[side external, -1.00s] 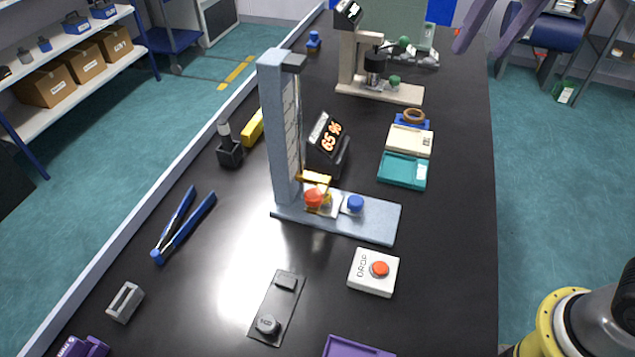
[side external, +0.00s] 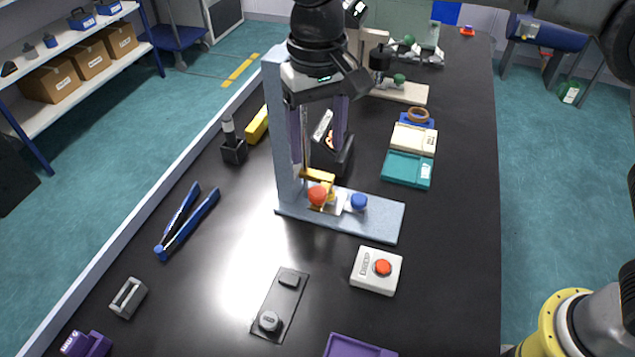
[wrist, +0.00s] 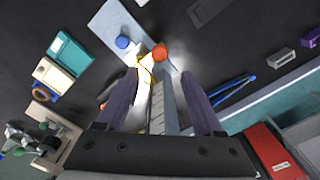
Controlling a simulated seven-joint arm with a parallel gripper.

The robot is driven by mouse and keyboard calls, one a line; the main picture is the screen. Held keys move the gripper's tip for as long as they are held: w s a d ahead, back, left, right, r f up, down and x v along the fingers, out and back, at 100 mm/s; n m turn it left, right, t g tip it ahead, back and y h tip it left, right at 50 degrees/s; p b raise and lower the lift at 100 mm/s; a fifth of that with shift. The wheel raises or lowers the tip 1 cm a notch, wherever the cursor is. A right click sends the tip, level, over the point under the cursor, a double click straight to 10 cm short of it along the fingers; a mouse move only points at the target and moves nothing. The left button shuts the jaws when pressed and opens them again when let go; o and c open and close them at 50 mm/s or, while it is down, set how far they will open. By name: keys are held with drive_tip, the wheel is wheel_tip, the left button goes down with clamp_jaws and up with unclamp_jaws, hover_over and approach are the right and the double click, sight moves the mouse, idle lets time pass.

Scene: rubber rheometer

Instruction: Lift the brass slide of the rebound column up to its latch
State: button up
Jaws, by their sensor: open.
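The rebound column (side external: 284,165) is a tall blue-grey post on a flat base (side external: 375,223). The brass slide (side external: 319,175) sits low on it, just above a red knob (side external: 317,196) and beside a blue knob (side external: 358,202). My gripper (side external: 318,150) points down in front of the column, above the slide, its purple fingers apart with nothing between them. In the wrist view, the open fingers (wrist: 158,76) flank the column, and the brass slide (wrist: 147,63) shows near the fingertips. The column's dark top block is hidden behind my gripper.
A dark display (side external: 335,150) stands close behind the column, partly covered by a finger. A white box with a red button (side external: 377,270) is in front. Blue-handled pliers (side external: 187,222) lie left. A teal tray (side external: 407,170) is right.

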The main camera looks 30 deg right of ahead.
sight(318, 191)
wheel_tip(318, 191, down, 10)
idle(0.4)
clamp_jaws()
idle(1.3)
